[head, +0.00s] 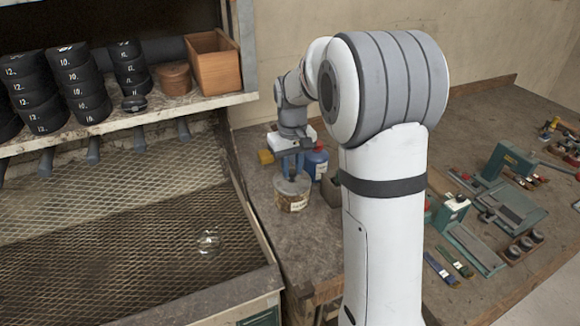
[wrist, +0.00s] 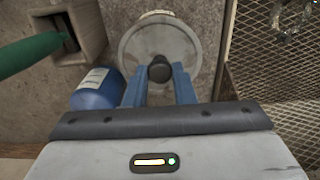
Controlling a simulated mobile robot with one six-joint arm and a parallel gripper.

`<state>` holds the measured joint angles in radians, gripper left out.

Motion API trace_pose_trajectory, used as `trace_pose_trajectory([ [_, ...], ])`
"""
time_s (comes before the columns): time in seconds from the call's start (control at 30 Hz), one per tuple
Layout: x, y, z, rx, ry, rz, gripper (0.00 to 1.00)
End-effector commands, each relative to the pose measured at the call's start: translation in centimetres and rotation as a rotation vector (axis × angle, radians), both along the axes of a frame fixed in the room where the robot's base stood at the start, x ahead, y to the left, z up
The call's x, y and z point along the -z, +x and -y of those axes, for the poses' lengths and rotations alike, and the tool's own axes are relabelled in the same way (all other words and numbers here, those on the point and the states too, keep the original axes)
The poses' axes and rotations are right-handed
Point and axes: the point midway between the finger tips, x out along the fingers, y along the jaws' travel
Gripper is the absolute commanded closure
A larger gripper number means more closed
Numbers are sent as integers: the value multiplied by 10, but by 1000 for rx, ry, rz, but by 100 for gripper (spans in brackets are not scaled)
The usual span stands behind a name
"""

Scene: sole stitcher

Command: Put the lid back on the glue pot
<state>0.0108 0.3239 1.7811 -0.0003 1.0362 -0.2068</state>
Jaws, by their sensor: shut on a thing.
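The glue pot (head: 292,203), a squat container with a pale label, stands on the bench near the mesh tray. Its lid (wrist: 138,42) is a grey disc with a black knob (wrist: 160,68). My gripper (wrist: 160,76) is shut on the knob, one blue finger on each side. In the head view my gripper (head: 292,172) points down right over the pot, with the lid (head: 287,186) level at the pot's mouth. In the wrist view the lid hides most of the pot. I cannot tell whether the lid touches the rim.
A blue bottle (head: 316,160) stands close beside the pot; it also shows in the wrist view (wrist: 97,88). A grey box (wrist: 93,18) with a green handle is nearby. A clear glass item (head: 209,241) lies on the mesh tray (head: 130,215). Tools lie on the right bench.

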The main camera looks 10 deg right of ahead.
Motion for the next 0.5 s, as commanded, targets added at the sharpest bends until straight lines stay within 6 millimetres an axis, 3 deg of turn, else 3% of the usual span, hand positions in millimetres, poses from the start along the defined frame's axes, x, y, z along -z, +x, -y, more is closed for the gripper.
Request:
trace_pose_trajectory([
  [0.37, 0, 0, 0, 1, 0, 0, 99],
  [0.4, 0, 0, 0, 1, 0, 0, 76],
  [0.5, 0, 0, 0, 1, 0, 0, 68],
])
